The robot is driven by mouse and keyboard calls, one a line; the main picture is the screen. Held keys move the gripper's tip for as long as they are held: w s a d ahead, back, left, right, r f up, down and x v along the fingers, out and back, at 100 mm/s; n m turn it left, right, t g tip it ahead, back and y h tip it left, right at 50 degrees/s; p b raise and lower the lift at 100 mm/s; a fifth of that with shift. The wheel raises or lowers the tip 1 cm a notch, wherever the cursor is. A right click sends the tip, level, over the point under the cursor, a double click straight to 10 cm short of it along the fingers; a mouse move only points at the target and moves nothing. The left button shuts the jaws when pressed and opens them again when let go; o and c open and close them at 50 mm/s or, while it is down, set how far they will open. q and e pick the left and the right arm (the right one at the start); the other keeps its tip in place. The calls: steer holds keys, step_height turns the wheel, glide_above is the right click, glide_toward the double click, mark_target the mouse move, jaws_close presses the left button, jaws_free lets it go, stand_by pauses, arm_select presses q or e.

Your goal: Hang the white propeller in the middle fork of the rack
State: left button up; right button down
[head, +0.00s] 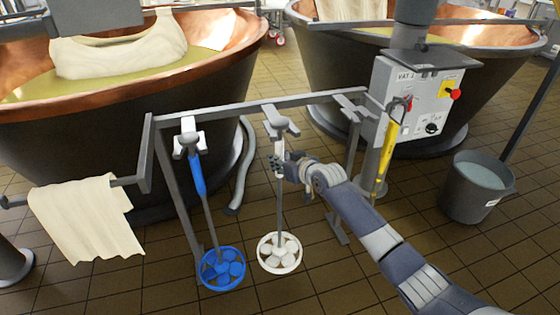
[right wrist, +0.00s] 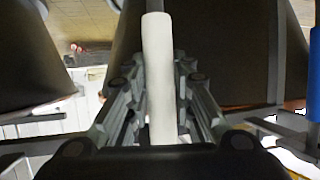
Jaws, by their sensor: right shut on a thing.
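The white propeller (head: 279,253) hangs upright, its bladed ring low above the tiles and its shaft running up to the middle fork (head: 272,112) of the rack (head: 225,108). Its top knob shows at that fork; I cannot tell whether it rests in it. My right gripper (head: 280,166) is shut on the white grip of the shaft, just below the fork. The white grip (right wrist: 158,75) stands between the fingers in the right wrist view. My left gripper is not in view.
A blue propeller (head: 222,268) hangs in the left fork (head: 187,141). The right fork (head: 349,102) looks empty. A control box (head: 418,95) with a yellow tool (head: 388,150), copper vats (head: 28,110) and a grey bucket (head: 475,190) stand around. A cloth (head: 88,218) hangs at left.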

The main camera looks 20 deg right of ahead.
steer(key=shift+w+r, duration=0.1)
steer(key=shift+r, duration=0.05)
steer(key=c, duration=1.3)
jaws_free()
steer(key=shift+c, duration=0.2)
